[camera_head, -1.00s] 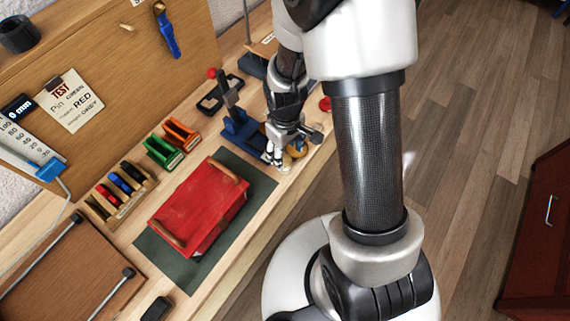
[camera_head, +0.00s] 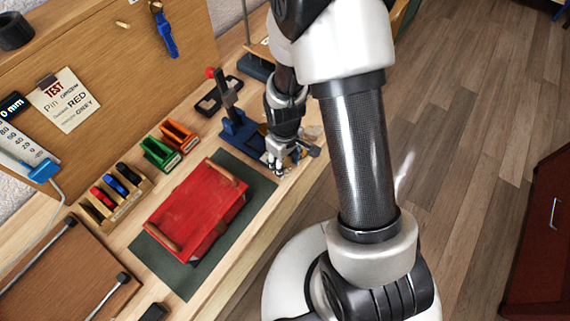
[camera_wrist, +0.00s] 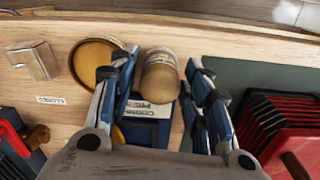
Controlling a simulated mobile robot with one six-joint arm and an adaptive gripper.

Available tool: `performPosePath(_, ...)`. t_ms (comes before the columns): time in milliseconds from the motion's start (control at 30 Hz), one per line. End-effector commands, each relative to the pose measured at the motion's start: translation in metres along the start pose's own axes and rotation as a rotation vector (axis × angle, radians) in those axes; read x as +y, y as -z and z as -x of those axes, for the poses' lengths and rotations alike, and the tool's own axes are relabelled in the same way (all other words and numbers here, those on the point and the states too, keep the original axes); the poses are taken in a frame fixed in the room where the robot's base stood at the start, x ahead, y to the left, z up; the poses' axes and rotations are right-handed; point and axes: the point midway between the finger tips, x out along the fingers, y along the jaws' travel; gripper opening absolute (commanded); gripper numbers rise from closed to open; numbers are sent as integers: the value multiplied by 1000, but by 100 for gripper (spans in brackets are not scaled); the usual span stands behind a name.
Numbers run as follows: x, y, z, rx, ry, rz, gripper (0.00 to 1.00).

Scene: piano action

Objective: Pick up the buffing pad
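A tan, rounded cylinder (camera_wrist: 161,78) with a pale printed band, likely the buffing pad, shows in the wrist view on the light wooden bench. My gripper (camera_wrist: 160,68) is open, with its blue-and-grey fingers on the left and right of this cylinder. I cannot tell whether either finger touches it. In the head view my gripper (camera_head: 277,168) points down at the bench by the blue press, at the top right corner of the dark green mat. The cylinder cannot be made out there, behind my gripper and arm.
A round golden tin (camera_wrist: 96,60) sits close to the left finger, with a metal block (camera_wrist: 34,60) farther left. The blue press (camera_head: 238,132) stands beside my gripper. A red bellows-like box (camera_head: 198,212) lies on the green mat (camera_head: 262,184). Green (camera_head: 160,152) and orange (camera_head: 179,136) holders stand behind.

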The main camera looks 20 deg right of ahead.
Motion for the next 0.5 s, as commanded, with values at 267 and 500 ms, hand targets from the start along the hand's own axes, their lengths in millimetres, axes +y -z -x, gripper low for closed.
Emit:
performPosePath(267, 0, 0, 0, 0, 0, 0, 23)
performPosePath(500, 0, 0, 0, 0, 0, 0, 12)
